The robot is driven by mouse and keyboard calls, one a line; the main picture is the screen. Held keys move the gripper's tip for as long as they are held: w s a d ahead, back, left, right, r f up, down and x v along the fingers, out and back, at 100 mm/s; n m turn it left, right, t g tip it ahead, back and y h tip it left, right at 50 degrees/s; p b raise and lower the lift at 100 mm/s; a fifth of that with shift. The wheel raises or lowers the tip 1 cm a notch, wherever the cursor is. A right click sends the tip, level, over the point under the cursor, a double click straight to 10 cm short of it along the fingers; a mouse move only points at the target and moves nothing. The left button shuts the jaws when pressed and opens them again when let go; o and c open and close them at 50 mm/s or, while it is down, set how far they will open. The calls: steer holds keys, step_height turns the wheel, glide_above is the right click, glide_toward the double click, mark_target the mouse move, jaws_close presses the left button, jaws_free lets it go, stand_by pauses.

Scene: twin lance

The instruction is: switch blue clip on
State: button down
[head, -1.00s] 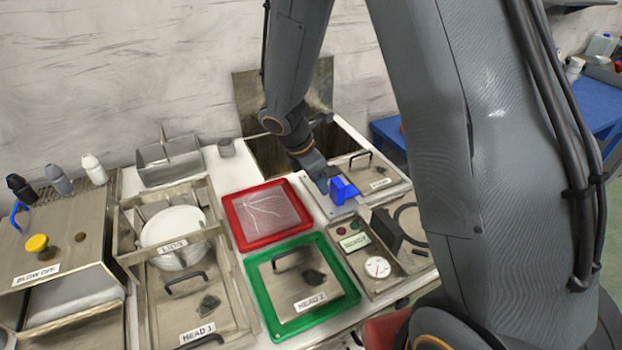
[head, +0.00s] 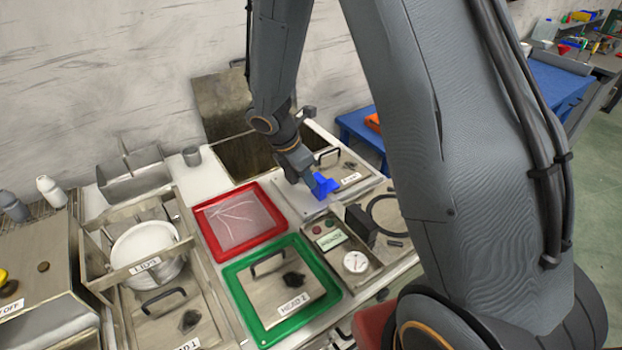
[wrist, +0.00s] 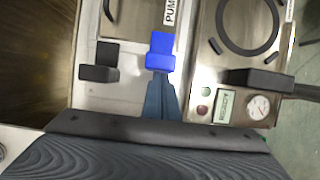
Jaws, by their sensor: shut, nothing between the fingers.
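The blue clip (head: 322,186) sits on the pale plate at the front of the lidded panel labelled PUMP, at the right of the worktop. In the wrist view the clip (wrist: 160,52) is upright in the picture, straight beyond my fingertips. My gripper (head: 306,175) is shut and empty. In the wrist view its closed fingers (wrist: 160,82) reach the clip's near end; I cannot tell whether they touch it. A dark grey block (wrist: 98,66) stands left of the clip on the same plate.
A meter panel (head: 335,252) with a dark block (head: 360,222) lies in front of the clip. A red-framed tray (head: 203,212) and green-framed tray (head: 236,275) lie to the left. An open metal bin (head: 240,155) is behind. A blue table (head: 553,88) stands right.

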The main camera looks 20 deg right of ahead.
steer(key=shift+d, duration=0.1)
steer(key=a, duration=0.3)
steer(key=s+a, duration=0.1)
steer(key=shift+a+r+p, duration=0.3)
steer(key=shift+r, duration=0.05)
steer(key=b+v, duration=0.1)
steer(key=v, duration=0.8)
steer(key=shift+b, duration=0.35)
steer(key=shift+s+r, duration=0.1)
steer(key=shift+s, duration=0.05)
steer(key=s+d+m+y, duration=0.2)
steer(key=s+d+m, duration=0.1)
steer(key=s+m, duration=0.4)
steer(key=s+d+m+y, duration=0.2)
steer(key=s+d+m, duration=0.2)
steer(key=m, duration=1)
steer(key=s, duration=0.3)
steer(key=shift+d, duration=0.25)
steer(key=shift+r, duration=0.1)
